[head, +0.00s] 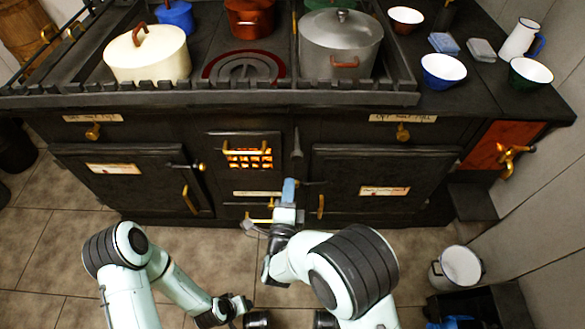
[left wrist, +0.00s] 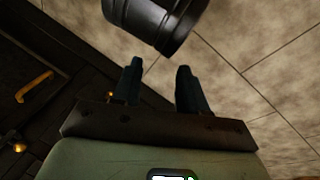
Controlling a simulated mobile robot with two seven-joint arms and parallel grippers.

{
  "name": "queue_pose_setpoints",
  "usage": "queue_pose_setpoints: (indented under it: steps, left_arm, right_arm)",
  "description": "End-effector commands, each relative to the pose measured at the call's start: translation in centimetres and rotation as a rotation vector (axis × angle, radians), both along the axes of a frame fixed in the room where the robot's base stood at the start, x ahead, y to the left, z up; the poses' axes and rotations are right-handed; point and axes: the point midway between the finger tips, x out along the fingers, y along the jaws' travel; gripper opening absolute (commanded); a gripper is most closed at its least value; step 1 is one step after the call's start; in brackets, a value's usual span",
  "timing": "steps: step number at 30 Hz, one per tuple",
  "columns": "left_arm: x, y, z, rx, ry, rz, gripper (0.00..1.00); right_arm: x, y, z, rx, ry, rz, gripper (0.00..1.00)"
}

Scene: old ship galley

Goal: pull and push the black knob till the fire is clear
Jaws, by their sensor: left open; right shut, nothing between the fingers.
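The firebox (head: 248,157) glows orange behind its bars in the middle of the black range. My right gripper (head: 289,188) is shut and empty, its blue-grey fingertips close in front of the range below and right of the bars. I cannot make out the black knob for certain; the right gripper covers part of the front there. A small dark rod (head: 313,183) shows just right of the fingertips. My left gripper (left wrist: 157,85) is open and empty in the left wrist view, low over the floor and away from the firebox.
Oven doors (head: 130,178) flank the firebox, with brass handles (head: 190,199). Pots, including a cream one (head: 148,55), stand on top behind a rail. A white bucket (head: 458,268) stands right.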

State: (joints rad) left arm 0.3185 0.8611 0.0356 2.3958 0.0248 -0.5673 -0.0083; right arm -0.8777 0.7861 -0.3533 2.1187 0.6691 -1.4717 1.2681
Motion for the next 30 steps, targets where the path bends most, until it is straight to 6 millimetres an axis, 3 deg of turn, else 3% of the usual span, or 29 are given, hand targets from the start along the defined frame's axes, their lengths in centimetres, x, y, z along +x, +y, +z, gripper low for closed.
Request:
queue_pose_setpoints:
  steps: [3,9,15,25,30]
  left_arm:
    - [0.3,0.2,-0.3,0.005,-0.009,0.004,0.43]
    - [0.9,0.5,-0.7,0.011,-0.022,0.009,0.43]
    - [1.1,0.6,-0.8,0.014,-0.029,0.012,0.43]
    - [1.1,0.6,-0.8,0.015,-0.029,0.013,0.43]
    - [0.9,1.3,-3.1,0.026,-0.011,0.024,0.43]
  right_arm:
    - [2.5,-0.3,0.0,0.000,-0.002,-0.002,0.00]
    - [5.4,-0.5,0.0,-0.002,-0.001,0.000,0.00]
    - [6.5,-0.6,0.0,-0.002,0.001,0.001,0.00]
    - [6.6,-0.6,0.0,-0.002,0.001,0.000,0.00]
    - [9.2,-0.8,-0.3,0.005,-0.002,-0.005,0.00]
